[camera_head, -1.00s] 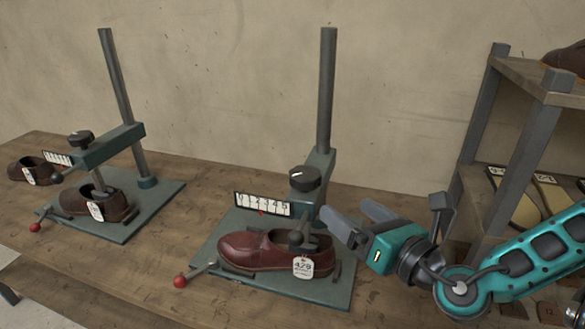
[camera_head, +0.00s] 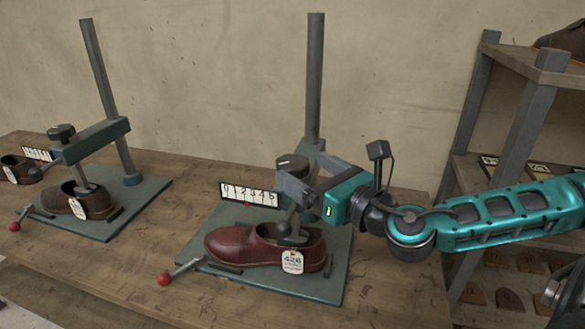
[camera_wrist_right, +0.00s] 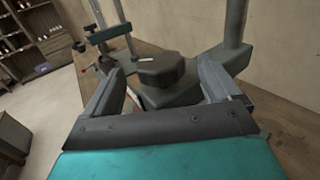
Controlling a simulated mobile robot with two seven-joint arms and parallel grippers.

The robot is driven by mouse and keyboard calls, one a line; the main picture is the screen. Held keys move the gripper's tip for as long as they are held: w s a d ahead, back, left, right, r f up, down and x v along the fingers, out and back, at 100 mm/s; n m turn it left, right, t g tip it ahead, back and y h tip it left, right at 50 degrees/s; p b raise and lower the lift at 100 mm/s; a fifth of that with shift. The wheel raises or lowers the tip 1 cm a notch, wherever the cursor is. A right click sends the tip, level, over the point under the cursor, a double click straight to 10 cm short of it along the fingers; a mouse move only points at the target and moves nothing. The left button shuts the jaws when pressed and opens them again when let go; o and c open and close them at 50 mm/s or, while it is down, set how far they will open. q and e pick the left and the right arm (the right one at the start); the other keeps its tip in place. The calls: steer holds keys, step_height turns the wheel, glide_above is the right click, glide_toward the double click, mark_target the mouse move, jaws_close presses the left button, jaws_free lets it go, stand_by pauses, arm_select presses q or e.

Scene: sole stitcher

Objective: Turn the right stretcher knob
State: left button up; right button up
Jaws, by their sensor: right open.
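The right stretcher knob (camera_head: 293,163) is a dark round cap with a white mark, on top of the right stretcher's arm beside its grey post (camera_head: 314,85). My right gripper (camera_head: 302,176) is open and reaches in from the right at about the knob's height. In the right wrist view the knob (camera_wrist_right: 163,70) shows between the two open fingers, near their tips; contact cannot be told. A numbered scale (camera_head: 249,196) stands left of the knob. A reddish-brown shoe (camera_head: 240,248) with a white tag is on the stretcher below. My left gripper is not in view.
The left stretcher, with its own knob (camera_head: 61,132) and a brown shoe (camera_head: 75,203), stands at the left. A red-tipped lever (camera_head: 164,279) sticks out at the right stretcher's front left. A grey-framed shelf (camera_head: 520,125) stands at the right.

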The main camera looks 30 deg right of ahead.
mark_target(282, 156)
steer(key=w, duration=0.2)
steer(key=shift+w+a+r, duration=0.15)
steer(key=shift+w, duration=0.15)
steer(key=shift+w+a+p, duration=0.15)
steer(key=shift+w+p, duration=0.15)
steer(key=shift+w, duration=0.75)
steer(key=c, duration=1)
steer(key=shift+o, duration=0.2)
